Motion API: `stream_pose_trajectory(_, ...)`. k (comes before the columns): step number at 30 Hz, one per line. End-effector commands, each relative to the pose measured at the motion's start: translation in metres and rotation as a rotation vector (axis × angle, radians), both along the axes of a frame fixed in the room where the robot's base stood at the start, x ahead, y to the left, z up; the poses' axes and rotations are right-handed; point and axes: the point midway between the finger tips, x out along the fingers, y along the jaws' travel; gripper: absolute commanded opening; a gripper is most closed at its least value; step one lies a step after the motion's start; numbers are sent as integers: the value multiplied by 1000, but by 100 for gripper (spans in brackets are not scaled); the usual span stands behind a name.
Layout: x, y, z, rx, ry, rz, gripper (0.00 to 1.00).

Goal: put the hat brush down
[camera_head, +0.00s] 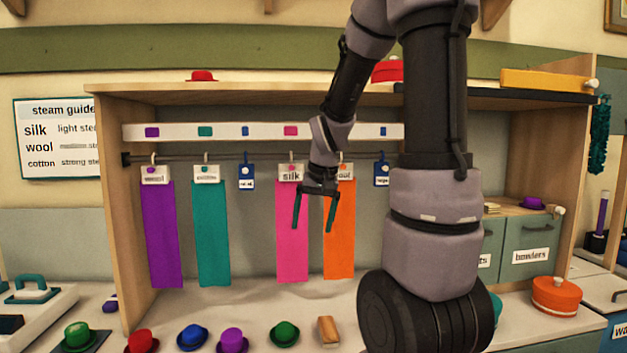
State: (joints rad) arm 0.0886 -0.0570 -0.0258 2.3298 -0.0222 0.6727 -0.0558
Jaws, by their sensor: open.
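My gripper (313,229) is open and empty, its two dark fingers pointing down and apart. It hangs in front of the rail, between the pink cloth strip (290,240) labelled silk and the orange strip (340,250). A small tan wooden block (327,332), which looks like the hat brush, lies on the counter below my gripper and well apart from it. Its bristles cannot be made out. It lies just right of a green hat (285,334).
Red (141,342), blue (192,337) and purple (232,341) hats line the counter's front. A steam iron (30,291) stands at left. A round orange box (556,295) stands at right. Purple (161,235) and teal (211,235) strips hang from the rail. My arm hides the middle right.

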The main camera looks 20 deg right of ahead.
Motion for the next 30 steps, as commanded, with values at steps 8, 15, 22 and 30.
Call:
stream_pose_trajectory(8,-82,41,96,69,-190,-5,92)
stream_pose_trajectory(15,-139,61,129,119,-290,-1,92)
stream_pose_trajectory(22,-153,65,134,134,-311,-1,92)
stream_pose_trajectory(30,-152,65,134,133,-311,-1,92)
